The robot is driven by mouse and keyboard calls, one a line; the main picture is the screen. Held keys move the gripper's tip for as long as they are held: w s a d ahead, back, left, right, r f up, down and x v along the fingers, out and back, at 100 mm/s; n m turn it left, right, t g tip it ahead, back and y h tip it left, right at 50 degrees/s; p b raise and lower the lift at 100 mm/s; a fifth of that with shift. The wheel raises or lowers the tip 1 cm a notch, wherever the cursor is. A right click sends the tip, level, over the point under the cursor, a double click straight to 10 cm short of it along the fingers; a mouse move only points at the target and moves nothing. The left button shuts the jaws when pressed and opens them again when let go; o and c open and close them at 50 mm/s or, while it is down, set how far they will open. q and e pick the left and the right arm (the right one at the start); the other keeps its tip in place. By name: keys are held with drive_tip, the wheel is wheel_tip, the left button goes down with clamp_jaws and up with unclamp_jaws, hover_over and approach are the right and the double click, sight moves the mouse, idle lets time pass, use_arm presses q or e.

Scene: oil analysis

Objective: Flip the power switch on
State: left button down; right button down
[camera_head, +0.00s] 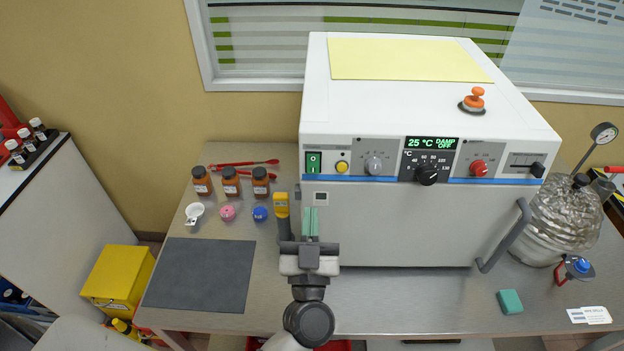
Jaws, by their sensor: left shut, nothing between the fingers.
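The power switch (313,162) is a green rocker on the upper left of the white oven's front panel. The oven's display (432,143) is lit and reads 25 °C, DAMP OFF. My left gripper (309,222) is shut and empty, with its greenish fingertips pointing up toward the panel. It appears below the switch in the picture, in front of the oven's lower left front, apart from the switch. Its exact distance from the oven front is hard to tell. My right gripper is not in view.
A yellow button (342,167) and knobs (374,165) sit right of the switch. A yellow-and-dark tool (282,206) is close left of my gripper. Brown bottles (231,182) and a dark mat (198,275) lie farther left. The oven's handle (506,237) juts out at right.

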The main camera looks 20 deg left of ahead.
sight(312, 168)
use_arm(q)
drive_tip(key=w, duration=0.2)
drive_tip(key=w+a+b, duration=0.1)
drive_tip(key=w, duration=0.1)
drive_tip(key=w+a+b, duration=0.1)
drive_tip(key=w, duration=0.2)
drive_tip(key=shift+r, duration=0.35)
drive_tip(key=shift+w+a, duration=0.15)
drive_tip(key=shift+w, duration=0.3)
drive_tip(key=f+b, duration=0.1)
drive_tip(key=b, duration=0.2)
drive_tip(key=shift+w+t, duration=0.15)
drive_tip(key=shift+t, duration=0.15)
drive_tip(key=shift+w+a+r, duration=0.1)
drive_tip(key=shift+r, duration=0.3)
